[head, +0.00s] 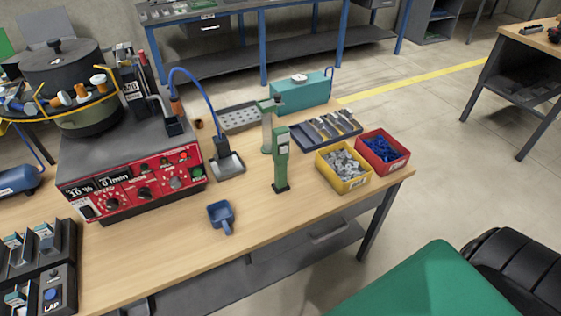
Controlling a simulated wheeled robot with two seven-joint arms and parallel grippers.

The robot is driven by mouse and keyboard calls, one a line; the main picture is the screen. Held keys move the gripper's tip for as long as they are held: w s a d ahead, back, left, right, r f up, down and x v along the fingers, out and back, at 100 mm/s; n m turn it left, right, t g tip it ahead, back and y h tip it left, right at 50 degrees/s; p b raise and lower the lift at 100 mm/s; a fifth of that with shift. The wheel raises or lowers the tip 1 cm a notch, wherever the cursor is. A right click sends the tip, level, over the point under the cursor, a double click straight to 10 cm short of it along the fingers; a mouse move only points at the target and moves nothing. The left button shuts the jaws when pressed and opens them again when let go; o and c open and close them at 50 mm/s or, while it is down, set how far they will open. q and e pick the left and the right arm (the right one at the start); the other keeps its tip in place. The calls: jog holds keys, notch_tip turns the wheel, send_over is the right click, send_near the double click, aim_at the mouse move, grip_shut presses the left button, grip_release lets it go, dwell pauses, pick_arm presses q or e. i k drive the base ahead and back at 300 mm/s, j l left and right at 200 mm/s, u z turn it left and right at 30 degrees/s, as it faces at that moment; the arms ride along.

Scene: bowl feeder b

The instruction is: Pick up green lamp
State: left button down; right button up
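A green upright device (281,158) stands on the wooden workbench right of centre, on a small dark base. Just behind it is a paler green post (267,130) with a short arm at its top, partly hidden by the front device. I cannot tell for sure which of the two is the green lamp. A small green round light or button (197,172) also shows on the red control panel (145,182) at the left. Neither of my grippers is in view.
A yellow bin (326,178) and a red bin (369,163) of small parts sit right of the green device. A blue scoop (221,216) lies in front. A tilted dark tray (327,130) and teal box (301,95) stand behind. Bare wood (255,235) lies in front.

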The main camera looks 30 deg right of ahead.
aim_at(282, 135)
jog(key=i+l, duration=0.1)
jog(key=l, duration=0.8)
jog(key=i+l, duration=0.15)
jog(key=l, duration=0.75)
jog(key=i+z, duration=0.05)
